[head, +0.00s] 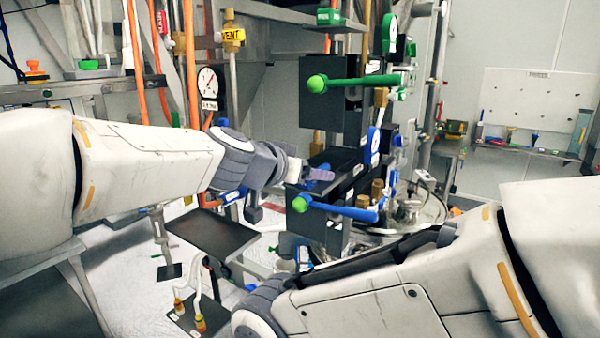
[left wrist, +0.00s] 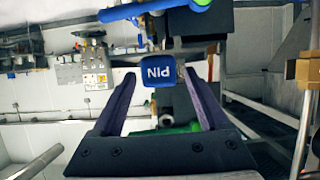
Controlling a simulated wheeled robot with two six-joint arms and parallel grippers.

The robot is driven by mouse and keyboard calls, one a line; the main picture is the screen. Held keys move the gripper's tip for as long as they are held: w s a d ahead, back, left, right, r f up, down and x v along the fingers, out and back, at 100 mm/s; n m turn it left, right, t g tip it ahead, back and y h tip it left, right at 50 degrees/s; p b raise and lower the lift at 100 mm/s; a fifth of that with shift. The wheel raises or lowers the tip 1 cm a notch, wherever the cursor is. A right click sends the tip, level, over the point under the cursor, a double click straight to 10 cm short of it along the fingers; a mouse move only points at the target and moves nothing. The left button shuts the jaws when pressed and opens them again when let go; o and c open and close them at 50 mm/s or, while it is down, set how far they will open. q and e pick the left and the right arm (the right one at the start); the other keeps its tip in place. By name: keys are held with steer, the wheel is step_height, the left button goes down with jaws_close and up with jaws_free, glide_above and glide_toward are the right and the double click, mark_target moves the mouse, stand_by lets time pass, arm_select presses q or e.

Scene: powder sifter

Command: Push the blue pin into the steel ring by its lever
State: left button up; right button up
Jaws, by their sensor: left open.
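The blue lever (head: 345,210) with a green ball knob sticks out to the left from the lower black block, and its blue rod (left wrist: 160,9) crosses the top of the left wrist view. My left gripper (head: 322,174) is just above the lever in the head view. In the left wrist view my left gripper (left wrist: 160,78) is open, its two purple fingers apart. The blue pin tag (left wrist: 158,70), lettered PIN upside down, shows between the fingertips; I cannot tell whether they touch it. I cannot make out the steel ring. My right gripper is out of view.
An upper black block (head: 330,100) carries a green lever (head: 350,83) above my left gripper. Orange hoses and a round gauge (head: 207,82) stand behind my left arm. A dark flat tray (head: 213,232) lies below it.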

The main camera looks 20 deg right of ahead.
arm_select(q)
steer(key=shift+w+d+f, duration=0.1)
steer(key=shift+w+d, duration=0.1)
steer(key=shift+d, duration=0.05)
jaws_close()
